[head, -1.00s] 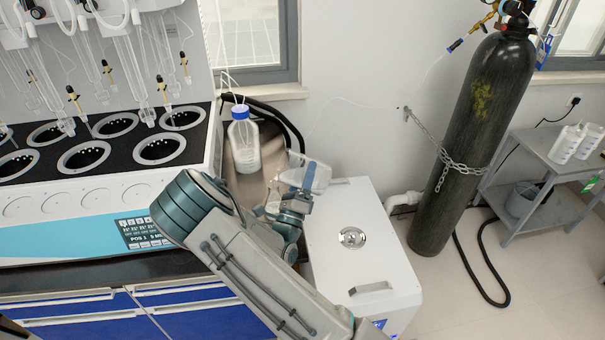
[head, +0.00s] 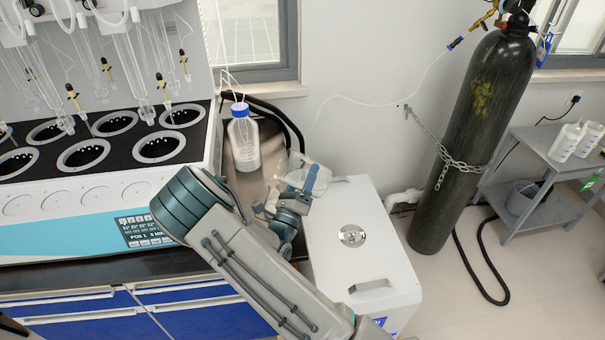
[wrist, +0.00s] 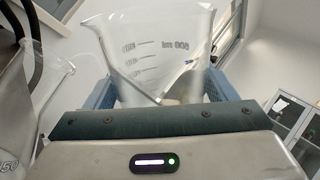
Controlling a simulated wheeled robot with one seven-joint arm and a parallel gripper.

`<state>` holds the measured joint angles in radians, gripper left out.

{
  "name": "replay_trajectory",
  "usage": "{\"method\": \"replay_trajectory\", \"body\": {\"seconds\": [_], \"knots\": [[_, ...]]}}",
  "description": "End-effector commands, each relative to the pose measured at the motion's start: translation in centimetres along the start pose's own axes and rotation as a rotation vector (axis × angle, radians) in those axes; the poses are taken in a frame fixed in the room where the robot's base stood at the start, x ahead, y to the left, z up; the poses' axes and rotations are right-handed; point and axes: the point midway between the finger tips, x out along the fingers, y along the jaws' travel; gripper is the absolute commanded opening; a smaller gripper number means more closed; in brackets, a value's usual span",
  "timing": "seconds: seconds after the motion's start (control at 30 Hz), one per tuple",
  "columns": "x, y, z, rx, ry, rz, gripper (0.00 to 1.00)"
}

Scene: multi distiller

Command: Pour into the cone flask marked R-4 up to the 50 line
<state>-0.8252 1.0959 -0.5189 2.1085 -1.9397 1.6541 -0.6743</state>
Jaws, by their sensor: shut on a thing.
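My gripper (head: 292,200) is shut on a clear glass beaker (head: 318,177), held above the counter's right end beside the white box. A clear glass flask (head: 271,200) stands on the counter just left of my gripper, partly hidden by my arm. A glass vessel with a "50" mark, probably this flask, shows at the wrist view's left edge (wrist: 42,110). No R-4 label is readable.
A blue-capped bottle (head: 244,140) with tubing stands behind the flask. The distiller (head: 110,190) fills the left. A white box (head: 358,255) stands right of the counter, and a chained black gas cylinder (head: 475,130) stands further right.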

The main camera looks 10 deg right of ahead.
Motion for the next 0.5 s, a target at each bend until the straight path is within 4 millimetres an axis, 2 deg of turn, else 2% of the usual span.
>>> {"method": "replay_trajectory", "body": {"seconds": [0.17, 0.33, 0.5], "knots": [[0.02, -0.01, -0.02, 0.009, 0.006, -0.002, 0.39], [-0.46, 0.65, -0.55, 0.111, 0.08, -0.003, 0.39], [-0.47, 0.64, -0.58, 0.111, 0.08, -0.003, 0.39]]}}
